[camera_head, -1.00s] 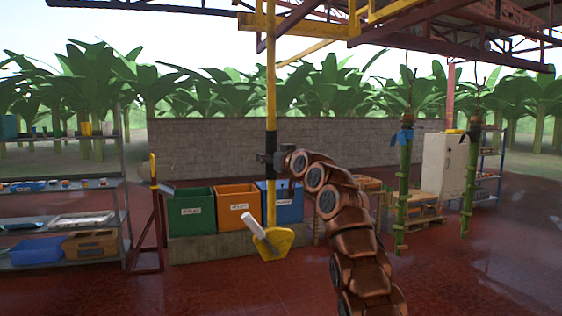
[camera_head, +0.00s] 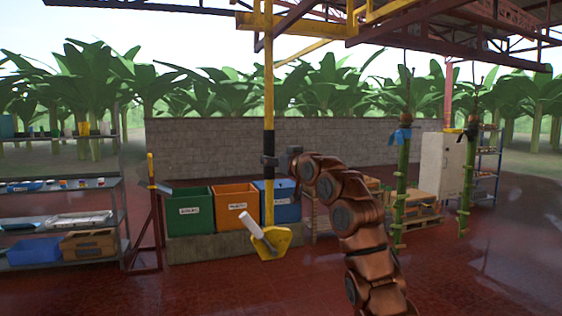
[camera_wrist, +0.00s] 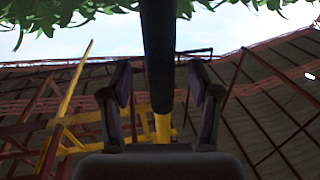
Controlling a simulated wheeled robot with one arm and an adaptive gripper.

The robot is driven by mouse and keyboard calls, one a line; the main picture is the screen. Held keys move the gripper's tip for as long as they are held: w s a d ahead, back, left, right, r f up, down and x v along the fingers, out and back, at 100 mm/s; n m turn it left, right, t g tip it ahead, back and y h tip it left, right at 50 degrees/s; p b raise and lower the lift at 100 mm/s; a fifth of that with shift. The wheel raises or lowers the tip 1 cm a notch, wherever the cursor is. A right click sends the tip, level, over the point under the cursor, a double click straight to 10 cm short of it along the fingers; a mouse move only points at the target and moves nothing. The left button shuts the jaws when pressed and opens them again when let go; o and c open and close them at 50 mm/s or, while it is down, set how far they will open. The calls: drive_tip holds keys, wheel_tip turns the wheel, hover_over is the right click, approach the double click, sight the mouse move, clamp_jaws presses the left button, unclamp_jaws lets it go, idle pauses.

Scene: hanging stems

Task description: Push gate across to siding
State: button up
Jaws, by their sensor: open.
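The gate's upright is a yellow pole (camera_head: 269,95) hanging from the yellow overhead rail. It has a black sleeve (camera_head: 268,144) at mid height and a yellow bracket with a white handle (camera_head: 269,240) at its foot. My gripper (camera_head: 270,160) is level with the lower end of the sleeve. In the wrist view the dark sleeve (camera_wrist: 159,50) runs between the two spread fingers of my gripper (camera_wrist: 162,90), with gaps on both sides. The pole's yellow part (camera_wrist: 162,127) shows beyond. I cannot tell whether the palm touches the pole. The siding is not clearly distinguishable among the overhead rails (camera_head: 385,18).
Green (camera_head: 190,211), orange (camera_head: 236,207) and blue (camera_head: 285,203) bins stand on a low ledge behind the pole. Two green stems (camera_head: 402,185) (camera_head: 468,180) hang to the right. A shelf rack (camera_head: 65,213) is at left. Red floor is open in front.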

drive_tip(key=shift+v, duration=1.3)
